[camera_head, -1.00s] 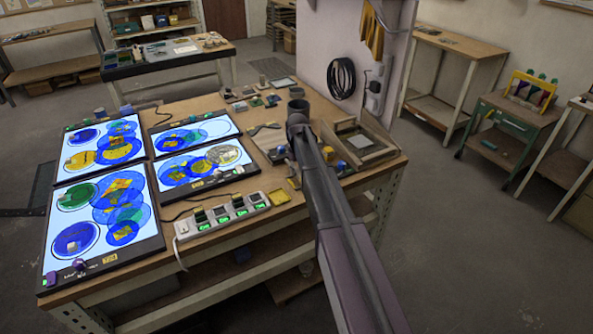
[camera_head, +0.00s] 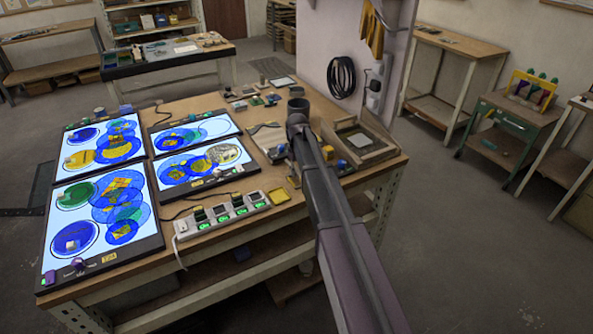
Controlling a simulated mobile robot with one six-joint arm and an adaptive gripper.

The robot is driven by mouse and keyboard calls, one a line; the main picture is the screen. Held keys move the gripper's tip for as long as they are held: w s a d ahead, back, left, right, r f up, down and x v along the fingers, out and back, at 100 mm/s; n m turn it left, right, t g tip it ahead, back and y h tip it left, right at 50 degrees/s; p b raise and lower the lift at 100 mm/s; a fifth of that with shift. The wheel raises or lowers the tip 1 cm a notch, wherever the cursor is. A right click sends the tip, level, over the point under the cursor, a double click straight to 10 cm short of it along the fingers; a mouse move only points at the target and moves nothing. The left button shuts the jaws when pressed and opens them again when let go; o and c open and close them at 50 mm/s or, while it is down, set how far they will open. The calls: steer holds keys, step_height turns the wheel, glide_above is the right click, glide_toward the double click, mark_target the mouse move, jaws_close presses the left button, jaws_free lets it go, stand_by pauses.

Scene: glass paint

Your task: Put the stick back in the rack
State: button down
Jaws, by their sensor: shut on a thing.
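I cannot make out the stick in this view. A small yellow rack (camera_head: 516,78) with dark, green-topped pieces stands on the green cart at the far right. I cannot tell whether this is the task's rack. A white block with several slots (camera_head: 196,220) lies at the front edge of the workbench. Dark upright pieces and green lights show in it. My arm reaches from the bottom right up over the bench. My gripper does not show; the arm hides that area, so its jaws and anything in them are out of sight.
Light panels (camera_head: 160,243) with blue, green and yellow discs cover the bench's left half. A wooden tray (camera_head: 378,158) stands right of my arm. A yellow dish (camera_head: 279,196) lies beside the slotted block. A pale wall panel (camera_head: 345,40) rises behind the bench.

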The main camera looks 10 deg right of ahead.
steer(key=shift+f, duration=0.25)
stand_by(0.4)
steer(key=shift+c, duration=2.1)
jaws_free()
steer(key=shift+r, duration=0.2)
step_height(320, 180, up, 6)
steer(key=p, duration=0.5)
steer(key=shift+f, duration=0.2)
steer(key=shift+d+r+p, duration=0.2)
steer(key=shift+r+p, duration=0.05)
steer(key=shift+p, duration=0.25)
steer(key=s+d+r+n+h+p, duration=0.2)
steer(key=d+r+h, duration=0.4)
steer(key=d+r, duration=0.3)
steer(key=s+d+r+n+h+p, duration=0.1)
steer(key=d+r+n+h+p, duration=0.3)
steer(key=d+r, duration=0.5)
steer(key=shift+s+d+r+h+p, duration=0.15)
steer(key=shift+s+d+h+p, duration=0.25)
steer(key=shift+h+p, duration=0.8)
